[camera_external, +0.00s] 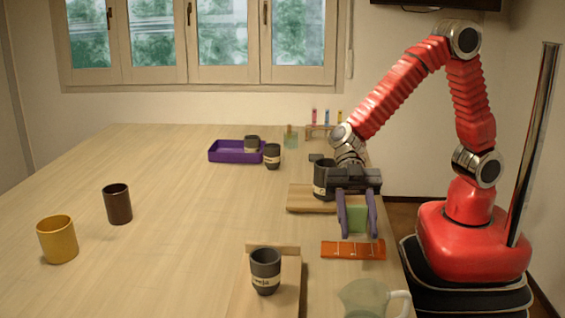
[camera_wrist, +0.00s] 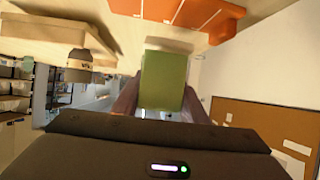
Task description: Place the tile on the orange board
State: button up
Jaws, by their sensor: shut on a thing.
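My gripper (camera_external: 357,222) is shut on a green tile (camera_external: 356,217), with a purple finger on each side of it. In the wrist view the tile (camera_wrist: 162,82) shows as a green block between the fingers. The orange board (camera_external: 353,250) lies near the table's right edge, with pale strips on it. In the external view it appears just below the tile, and I see a gap between them. The orange board also shows at the top of the wrist view (camera_wrist: 200,14). The tile hides part of what lies behind it.
A dark cup (camera_external: 323,180) stands by a wooden board (camera_external: 303,199) behind my gripper. Another labelled cup (camera_external: 265,270) stands on a nearer wooden board (camera_external: 290,295). A glass jug (camera_external: 365,298) is at the front. A purple tray (camera_external: 222,152) sits farther back. The table's middle is clear.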

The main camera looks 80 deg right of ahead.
aim_at(357, 208)
jog(key=shift+f, duration=1.85)
jog(key=shift+f, duration=0.1)
jog(key=o, duration=1.1)
jog(key=shift+w+d+r, duration=0.1)
jog(key=shift+d+r, duration=0.25)
jog(key=shift+d, duration=0.15)
jog(key=shift+v, duration=1.2)
jog(key=r, duration=0.6)
jog(key=shift+a+r, duration=0.25)
jog(key=shift+r, duration=0.15)
